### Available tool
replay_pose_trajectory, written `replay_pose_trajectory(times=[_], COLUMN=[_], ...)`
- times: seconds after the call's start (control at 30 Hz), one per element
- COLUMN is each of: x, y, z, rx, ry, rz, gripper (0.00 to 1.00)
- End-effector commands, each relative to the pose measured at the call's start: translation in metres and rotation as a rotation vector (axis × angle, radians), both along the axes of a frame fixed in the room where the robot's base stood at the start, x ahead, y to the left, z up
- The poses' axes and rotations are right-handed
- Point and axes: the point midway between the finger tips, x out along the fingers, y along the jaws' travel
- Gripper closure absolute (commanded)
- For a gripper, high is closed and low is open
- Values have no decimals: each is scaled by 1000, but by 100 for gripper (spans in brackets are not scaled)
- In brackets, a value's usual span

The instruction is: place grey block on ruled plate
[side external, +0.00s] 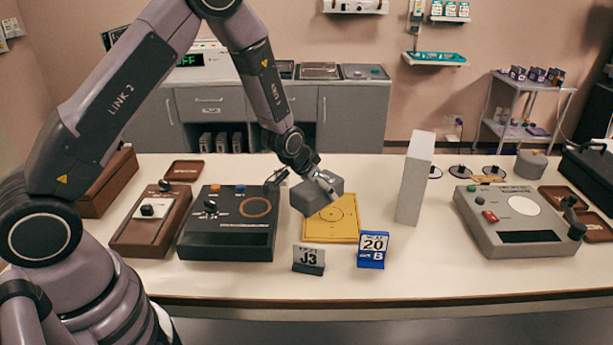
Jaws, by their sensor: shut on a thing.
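The grey block (302,200) is in my gripper (327,189), which is shut on it from above. The ruled plate (330,232) is yellow with a circle and lines marked on it, and lies flat on the table. The block looks turned relative to the plate and covers its back left part in this view. I cannot tell whether the block touches the plate or hangs just above it. The fingertips are partly lost against the block.
A black console (230,240) stands close left of the plate. A tall pale slab (413,180) stands upright to the right. A J3 sign (308,259) and a blue 20 B block (373,250) stand in front.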

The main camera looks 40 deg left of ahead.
Motion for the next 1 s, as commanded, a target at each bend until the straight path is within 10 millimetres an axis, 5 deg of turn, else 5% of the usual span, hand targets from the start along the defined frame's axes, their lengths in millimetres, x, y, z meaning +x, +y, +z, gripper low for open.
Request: replay_pose_trajectory(times=[0.3, 0.7, 1.0], x=[47, 56, 56], y=[-2, -2, -2], z=[-51, -91, -94], rx=[0, 1, -1], ry=[0, 2, 0], rz=[1, 1, 1], gripper=[68, 68, 68])
